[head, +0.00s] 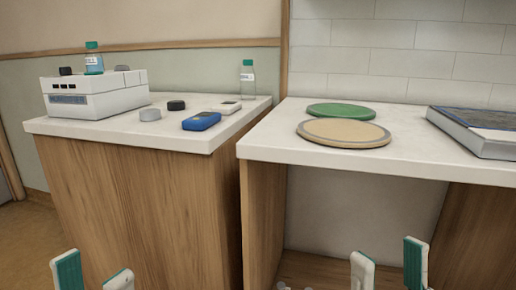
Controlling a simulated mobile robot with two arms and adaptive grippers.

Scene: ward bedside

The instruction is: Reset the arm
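My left gripper (94,277) is at the bottom left edge of the head view. Its two white fingertips with green pads stand apart, with nothing seen between them. My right gripper (389,268) is at the bottom right, below the right counter's front edge in the picture. Its fingertips are also apart, and nothing shows between them. The arms behind both grippers are out of the picture.
The left cabinet (80,128) holds a white box device (115,101), two bottles (93,62) (247,82), a blue meter (201,121) and small round lids. The right counter (275,145) holds a green disc (340,111), a tan disc (343,133) and a grey flat case (480,140).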

